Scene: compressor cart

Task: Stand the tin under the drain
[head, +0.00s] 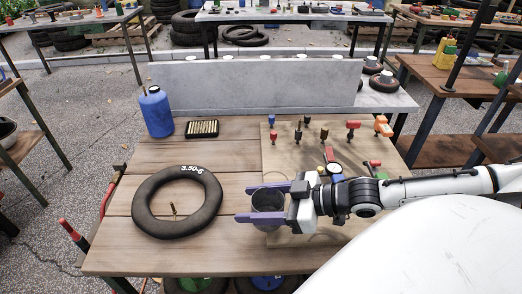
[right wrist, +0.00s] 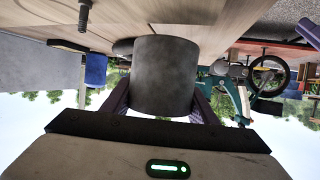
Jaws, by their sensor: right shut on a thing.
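A dark grey cylindrical tin (head: 268,203) is between the purple fingers of my right gripper (head: 245,204), over the wooden cart top. The gripper is shut on it, with one finger on each side. In the right wrist view the tin (right wrist: 165,75) fills the middle, its side wall facing the camera. That view is upside down, with the wooden top (right wrist: 210,18) at its upper edge. I cannot tell whether the tin touches the wood. I cannot make out the drain in either view. My left gripper is not in view.
A black inner tube (head: 145,205) lies left of the tin. A blue bottle (head: 156,112) and a tray of small parts (head: 202,129) stand behind it. Several fittings and red-handled valves (head: 353,128) stand on the board at the right. Wood between tube and tin is clear.

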